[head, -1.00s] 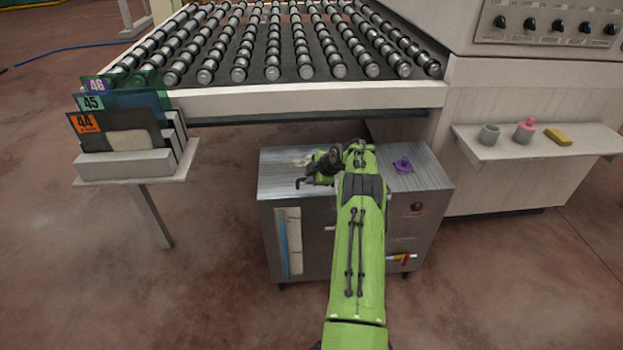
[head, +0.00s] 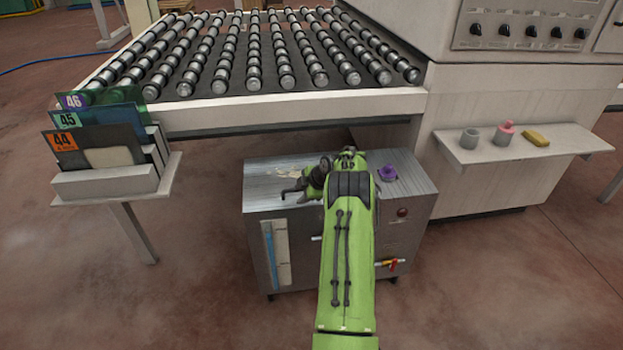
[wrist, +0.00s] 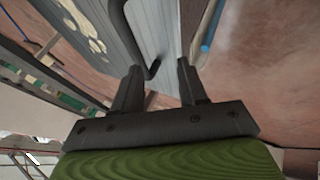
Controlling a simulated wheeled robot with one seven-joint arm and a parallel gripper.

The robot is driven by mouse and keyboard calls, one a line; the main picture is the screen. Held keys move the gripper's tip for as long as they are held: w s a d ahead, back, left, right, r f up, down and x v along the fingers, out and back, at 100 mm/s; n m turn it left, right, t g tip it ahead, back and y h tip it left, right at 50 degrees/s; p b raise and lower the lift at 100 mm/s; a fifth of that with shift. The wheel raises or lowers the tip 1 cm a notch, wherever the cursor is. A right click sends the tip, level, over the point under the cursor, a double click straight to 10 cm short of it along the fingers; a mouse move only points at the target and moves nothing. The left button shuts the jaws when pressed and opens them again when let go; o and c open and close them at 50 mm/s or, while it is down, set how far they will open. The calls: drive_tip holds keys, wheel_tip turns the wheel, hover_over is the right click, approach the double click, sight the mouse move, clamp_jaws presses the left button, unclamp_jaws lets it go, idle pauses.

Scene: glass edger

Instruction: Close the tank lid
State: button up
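The tank (head: 330,250) is a grey metal box under the roller table. Its brushed-metal lid (head: 262,177) looks flat on top, with pale splotches; I cannot make out a gap at its edge. My gripper (head: 288,194) is low over the left part of the top, and my arm hides the middle. In the wrist view, the fingers of my gripper (wrist: 160,72) are apart, with nothing clamped. A dark bent rod (wrist: 126,38), which looks like a handle, runs over the metal surface, its lower end near the gap between the fingertips. Contact cannot be told.
A purple knob (head: 387,173) sits on the tank's top right. A red-handled valve (head: 390,263) sticks out of its front. The roller table (head: 290,105) overhangs behind. A card rack (head: 110,182) stands left and a shelf (head: 520,150) right. Floor in front is open.

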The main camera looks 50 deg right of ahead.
drive_tip(key=p+v, duration=0.2)
drive_tip(key=v, duration=1)
drive_tip(key=shift+r, duration=0.25)
drive_tip(key=shift+a, duration=0.1)
